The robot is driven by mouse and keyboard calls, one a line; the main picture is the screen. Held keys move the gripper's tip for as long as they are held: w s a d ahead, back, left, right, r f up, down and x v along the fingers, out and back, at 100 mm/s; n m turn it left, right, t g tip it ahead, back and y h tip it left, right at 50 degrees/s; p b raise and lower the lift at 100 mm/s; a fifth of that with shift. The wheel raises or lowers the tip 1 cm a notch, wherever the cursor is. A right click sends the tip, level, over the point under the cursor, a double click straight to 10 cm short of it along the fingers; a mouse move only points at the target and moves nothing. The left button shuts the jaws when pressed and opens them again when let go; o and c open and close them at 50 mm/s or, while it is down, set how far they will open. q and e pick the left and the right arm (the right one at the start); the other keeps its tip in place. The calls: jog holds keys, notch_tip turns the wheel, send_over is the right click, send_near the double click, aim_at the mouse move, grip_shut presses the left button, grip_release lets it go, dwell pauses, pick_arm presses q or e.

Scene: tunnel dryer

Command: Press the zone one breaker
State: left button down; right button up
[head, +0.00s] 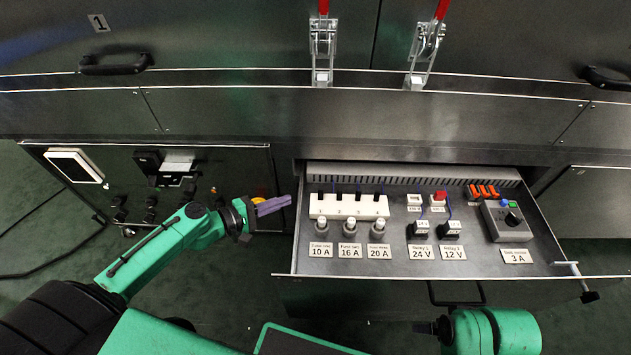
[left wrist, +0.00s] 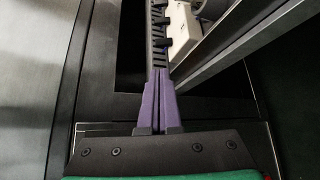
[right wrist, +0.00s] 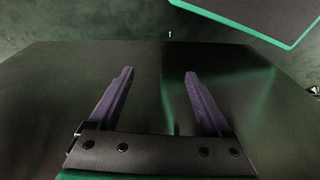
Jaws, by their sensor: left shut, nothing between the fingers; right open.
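A white breaker block (head: 348,207) with several black levers sits at the back left of the open drawer. Small digits mark its face, too small to read surely, so I cannot tell which lever is zone one. In the left wrist view a white block (left wrist: 183,35) with dark levers shows just beyond the fingertips. My left gripper (head: 273,206) is shut and empty, just left of the drawer's left wall, apart from the block; its purple fingers (left wrist: 160,85) are together. My right gripper (right wrist: 159,88) is open and empty, low in front of the drawer.
The drawer (head: 420,268) also holds fuses (head: 350,228), relays (head: 421,229), a red switch (head: 438,197) and a grey knob box (head: 506,219). A dark control panel (head: 222,180) stands left. Two red-handled clamps (head: 322,50) are above.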

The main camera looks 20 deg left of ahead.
aim_at(312, 196)
pick_arm(q)
jog(key=x, duration=1)
jog(key=shift+s+d+b, duration=0.1)
jog(key=shift+s+b, duration=0.05)
jog(key=shift+b, duration=0.25)
pick_arm(e)
jog(key=shift+w+a+t, duration=0.3)
jog(key=shift+a, duration=0.25)
jog(key=shift+f, duration=0.1)
